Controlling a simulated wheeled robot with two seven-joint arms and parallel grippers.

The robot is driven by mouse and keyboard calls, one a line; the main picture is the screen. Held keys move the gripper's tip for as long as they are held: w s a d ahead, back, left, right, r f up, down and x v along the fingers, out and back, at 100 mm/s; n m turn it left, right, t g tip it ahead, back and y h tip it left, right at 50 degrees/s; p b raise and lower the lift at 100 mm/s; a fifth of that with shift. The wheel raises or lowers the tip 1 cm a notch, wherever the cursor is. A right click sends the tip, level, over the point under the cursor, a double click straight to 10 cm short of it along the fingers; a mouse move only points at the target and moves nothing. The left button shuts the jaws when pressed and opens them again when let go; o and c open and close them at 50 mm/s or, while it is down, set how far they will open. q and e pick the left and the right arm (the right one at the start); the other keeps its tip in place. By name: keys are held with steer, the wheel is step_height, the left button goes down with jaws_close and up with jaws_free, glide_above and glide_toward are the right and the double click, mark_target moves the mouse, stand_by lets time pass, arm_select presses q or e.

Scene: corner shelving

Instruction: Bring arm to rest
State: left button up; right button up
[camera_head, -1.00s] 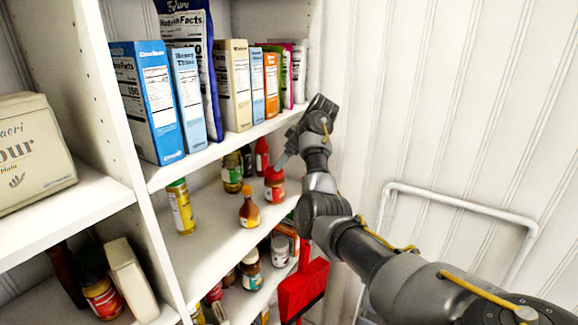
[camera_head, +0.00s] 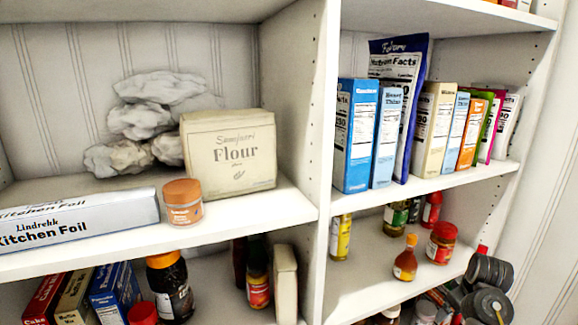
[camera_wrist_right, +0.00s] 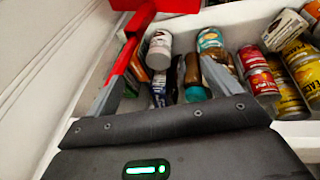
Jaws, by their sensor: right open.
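My right arm (camera_head: 488,292) shows at the lower right of the head view, folded low in front of the right-hand shelves. Its gripper cannot be made out in that view. In the right wrist view my right gripper (camera_wrist_right: 165,55) is open, its two grey fingers spread apart. No object is held between them; jars and cans lie beyond. My left arm and left gripper are in neither view.
A flour bag (camera_head: 228,155), an orange-lidded jar (camera_head: 183,201) and a kitchen foil box (camera_head: 75,220) stand on the left shelf. Boxes line the right shelf, with a sauce bottle (camera_head: 405,262) below. A red dustpan-like object (camera_wrist_right: 140,22) and several cans (camera_wrist_right: 258,85) are near the gripper.

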steer(key=s+a+f, duration=0.6)
steer(key=s, duration=0.3)
steer(key=s+a+f, duration=0.5)
steer(key=s+f, duration=0.1)
steer(key=s, duration=0.4)
steer(key=s+a+m+y, duration=0.1)
steer(key=s+a, duration=0.4)
steer(key=s, duration=0.3)
steer(key=s+a+m, duration=0.1)
steer(key=s+a, duration=0.4)
steer(key=s, duration=0.3)
steer(key=s+f+g+b, duration=0.25)
steer(key=f+b, duration=0.65)
steer(key=f, duration=2.8)
steer(key=s+d+f+b, duration=0.2)
steer(key=s+f+b, duration=0.3)
steer(key=s+f, duration=1.1)
step_height(320, 180, down, 3)
steer(key=shift+d+r+n, duration=0.1)
steer(key=shift+d+n, duration=0.25)
steer(key=shift+n, duration=0.05)
